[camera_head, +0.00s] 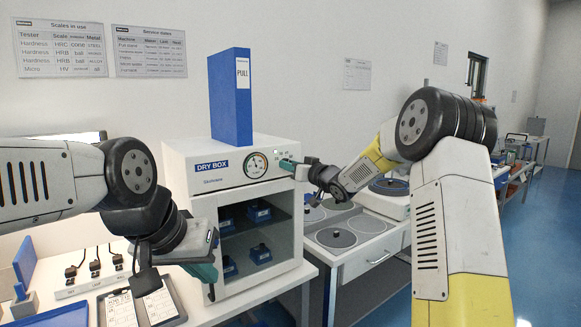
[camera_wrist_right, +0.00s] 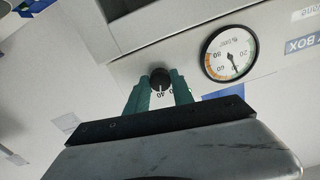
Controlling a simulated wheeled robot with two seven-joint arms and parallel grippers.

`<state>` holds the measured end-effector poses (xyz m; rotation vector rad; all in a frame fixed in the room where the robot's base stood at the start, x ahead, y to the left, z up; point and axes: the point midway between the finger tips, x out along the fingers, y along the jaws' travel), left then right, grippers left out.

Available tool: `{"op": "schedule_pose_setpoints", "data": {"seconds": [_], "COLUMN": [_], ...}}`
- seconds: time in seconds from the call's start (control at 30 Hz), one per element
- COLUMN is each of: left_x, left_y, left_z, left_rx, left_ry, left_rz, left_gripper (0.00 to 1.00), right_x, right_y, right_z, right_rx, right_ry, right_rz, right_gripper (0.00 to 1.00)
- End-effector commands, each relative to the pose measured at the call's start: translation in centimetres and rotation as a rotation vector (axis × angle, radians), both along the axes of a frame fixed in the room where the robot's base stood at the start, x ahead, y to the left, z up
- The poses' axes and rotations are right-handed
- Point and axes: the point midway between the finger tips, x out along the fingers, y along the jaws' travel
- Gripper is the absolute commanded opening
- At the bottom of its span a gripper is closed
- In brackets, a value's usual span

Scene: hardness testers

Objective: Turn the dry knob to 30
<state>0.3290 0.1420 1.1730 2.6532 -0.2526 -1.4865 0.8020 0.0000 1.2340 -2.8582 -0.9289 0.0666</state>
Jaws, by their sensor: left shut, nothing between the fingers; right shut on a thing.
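The white dry box (camera_head: 235,180), labelled DRY BOX, stands on a bench with a round gauge (camera_head: 256,165) on its front panel. The dry knob (camera_wrist_right: 160,77) is small, black and round with a pale mark; it sits beside the gauge (camera_wrist_right: 230,53). A printed 40 shows at the knob's edge; the rest of its scale is largely hidden. My right gripper (camera_wrist_right: 162,92) is shut on the knob, one green finger on each side. In the head view, the right gripper (camera_head: 289,164) covers the knob. My left gripper (camera_head: 207,270) is shut and empty, low before the box.
A blue PULL binder (camera_head: 230,98) stands on the dry box. Blue items sit behind its glass door (camera_head: 258,235). A clipboard (camera_head: 160,303) and a strip with black plugs (camera_head: 92,280) lie on the bench at left.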

Motion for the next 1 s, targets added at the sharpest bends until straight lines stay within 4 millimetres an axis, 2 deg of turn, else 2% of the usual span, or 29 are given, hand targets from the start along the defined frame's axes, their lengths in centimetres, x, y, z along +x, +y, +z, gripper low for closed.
{"op": "schedule_pose_setpoints", "data": {"seconds": [0.27, 1.0], "left_x": [0.0, 0.0], "left_y": [0.0, 0.0], "left_z": [0.0, 0.0], "left_rx": [0.0, 0.0], "left_ry": [0.0, 0.0], "left_rz": [0.0, 0.0], "left_gripper": [0.0, 0.0], "right_x": [0.0, 0.04], "right_y": [-0.04, -0.09], "right_z": [0.02, 0.04], "right_rx": [-0.091, -0.504], "right_ry": [-0.066, -0.366], "right_rz": [0.0, 0.0], "right_gripper": [0.0, 0.0]}}
